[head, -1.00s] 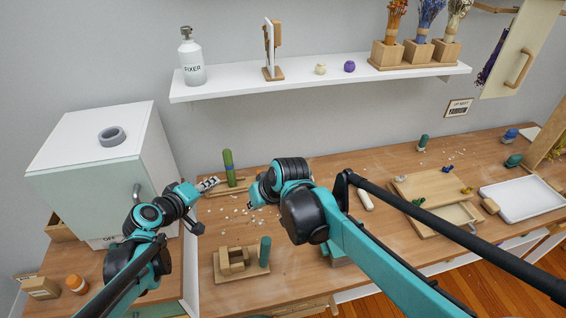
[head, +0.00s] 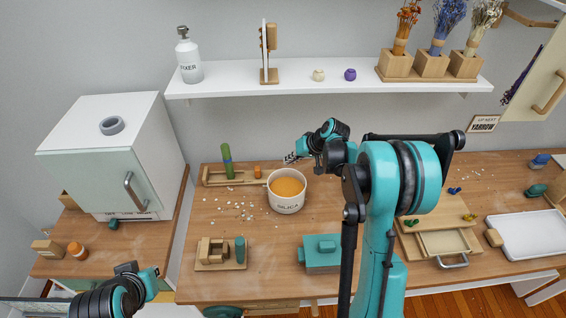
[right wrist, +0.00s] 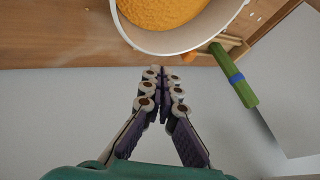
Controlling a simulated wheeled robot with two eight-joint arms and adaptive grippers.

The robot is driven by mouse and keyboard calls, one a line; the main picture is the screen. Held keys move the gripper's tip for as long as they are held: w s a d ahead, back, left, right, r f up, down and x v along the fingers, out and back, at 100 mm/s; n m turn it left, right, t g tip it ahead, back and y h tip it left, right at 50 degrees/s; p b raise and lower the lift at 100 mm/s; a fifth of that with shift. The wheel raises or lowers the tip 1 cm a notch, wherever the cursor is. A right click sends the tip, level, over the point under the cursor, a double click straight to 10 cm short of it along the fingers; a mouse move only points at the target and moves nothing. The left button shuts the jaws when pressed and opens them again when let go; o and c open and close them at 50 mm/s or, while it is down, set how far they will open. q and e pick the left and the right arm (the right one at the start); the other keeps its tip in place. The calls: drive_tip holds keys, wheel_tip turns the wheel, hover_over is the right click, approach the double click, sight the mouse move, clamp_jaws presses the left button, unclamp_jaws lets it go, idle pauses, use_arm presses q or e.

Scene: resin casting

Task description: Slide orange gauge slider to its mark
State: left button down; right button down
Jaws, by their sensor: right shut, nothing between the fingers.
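The orange gauge slider (head: 258,172) is a small orange piece on a low wooden gauge base (head: 215,182) at the back of the table. A green post with a blue band (head: 227,160) stands on the same base, left of the slider. In the right wrist view the post (right wrist: 232,77) shows at the right, with a bit of the orange slider (right wrist: 191,57) beside the pot's rim. My right gripper (head: 291,159) is shut and empty, right of the slider and behind the pot; its fingertips also show in the right wrist view (right wrist: 165,76). My left gripper (head: 150,281) is low at left; its jaw state is unclear.
A white pot marked SILICA (head: 286,203), filled with orange grains, stands just in front of my right gripper. Pale beads are scattered left of it. A wooden block stand (head: 207,267) and a teal box (head: 321,262) are nearer. A white shelf (head: 330,86) hangs above.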

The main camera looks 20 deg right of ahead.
sight(258, 172)
drive_tip(key=b+x, duration=0.3)
drive_tip(key=x, duration=0.6)
drive_tip(key=shift+f, duration=0.1)
drive_tip(key=a, duration=0.1)
drive_tip(key=w+a+b, duration=0.1)
drive_tip(key=a, duration=0.1)
drive_tip(key=shift+a, duration=0.45)
drive_tip(key=shift+a, duration=0.1)
drive_tip(key=shift+w+a, duration=0.25)
drive_tip(key=shift+a, duration=0.3)
